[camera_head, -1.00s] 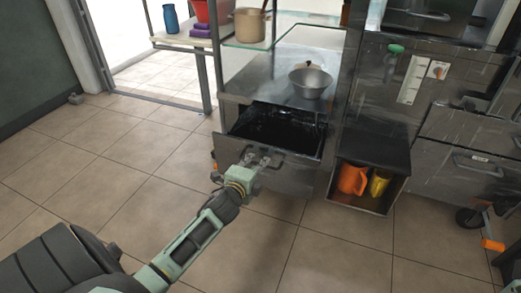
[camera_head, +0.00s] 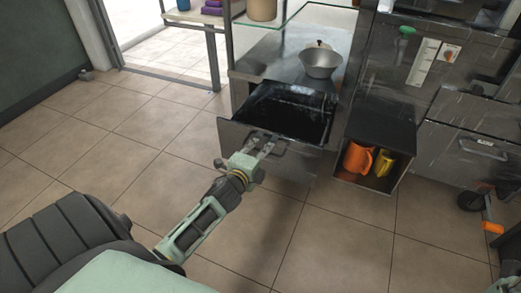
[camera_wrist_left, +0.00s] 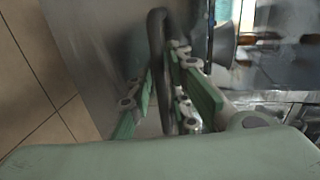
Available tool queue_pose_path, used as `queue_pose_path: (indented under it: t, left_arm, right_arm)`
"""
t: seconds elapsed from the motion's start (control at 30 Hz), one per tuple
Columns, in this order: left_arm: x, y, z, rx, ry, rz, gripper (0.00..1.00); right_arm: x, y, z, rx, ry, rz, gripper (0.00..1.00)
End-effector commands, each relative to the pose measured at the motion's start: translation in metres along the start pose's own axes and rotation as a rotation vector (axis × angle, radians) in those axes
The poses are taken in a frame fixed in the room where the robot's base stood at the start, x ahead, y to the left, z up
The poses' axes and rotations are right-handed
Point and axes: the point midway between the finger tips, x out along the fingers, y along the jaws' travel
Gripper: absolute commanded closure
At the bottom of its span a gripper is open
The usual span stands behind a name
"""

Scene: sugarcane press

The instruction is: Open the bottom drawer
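The bottom drawer (camera_head: 232,136) is a grey metal drawer under the steel counter. It stands pulled out, and its dark inside shows. Its dark bar handle (camera_head: 276,149) is on the front face. My left gripper (camera_head: 265,147) is at this handle. In the left wrist view the handle (camera_wrist_left: 157,40) runs between the two green-padded fingers (camera_wrist_left: 165,92), which look closed around it. The exact contact is partly hidden.
A metal bowl (camera_head: 320,62) stands on the counter above the drawer. To the right, an open low compartment (camera_head: 382,122) holds an orange jug (camera_head: 357,158) and a yellow one (camera_head: 384,164). A wheeled cabinet (camera_head: 470,150) stands farther right.

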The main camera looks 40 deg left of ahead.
Motion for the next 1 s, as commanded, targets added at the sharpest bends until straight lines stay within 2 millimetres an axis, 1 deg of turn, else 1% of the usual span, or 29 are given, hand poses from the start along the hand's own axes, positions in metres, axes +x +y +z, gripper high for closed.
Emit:
queue_pose_path:
  t: [0.03,0.07,0.37,0.47,0.57,0.8,0.9,1.0]
  left_arm:
    - [0.000,0.000,0.000,0.000,0.000,0.000,0.75]
    - [0.000,0.000,0.000,0.000,0.000,0.000,0.72]
    - [-0.001,-0.001,0.000,0.000,0.000,-0.001,0.72]
    - [-0.006,-0.001,0.000,0.000,0.001,-0.001,0.72]
    - [-0.019,0.000,0.000,0.001,0.001,0.000,0.72]
    - [-0.068,0.001,0.000,0.000,0.001,0.001,0.72]
    - [-0.087,0.001,0.000,-0.001,0.001,0.002,0.72]
    - [-0.102,0.001,0.000,-0.001,0.000,0.001,0.72]
  right_arm:
    - [0.000,0.000,0.000,0.000,0.000,0.000,0.60]
    - [0.000,0.000,0.000,0.000,0.000,0.000,0.60]
    - [0.000,0.000,0.001,-0.001,-0.004,0.001,0.60]
    - [0.000,0.001,0.001,-0.001,-0.004,0.001,0.60]
    - [0.000,0.000,0.001,-0.001,-0.003,0.001,0.60]
    - [0.000,0.000,0.001,-0.001,-0.002,0.001,0.60]
    - [0.000,0.000,0.001,0.000,-0.002,0.001,0.60]
    - [0.000,0.000,0.001,0.000,-0.002,0.001,0.60]
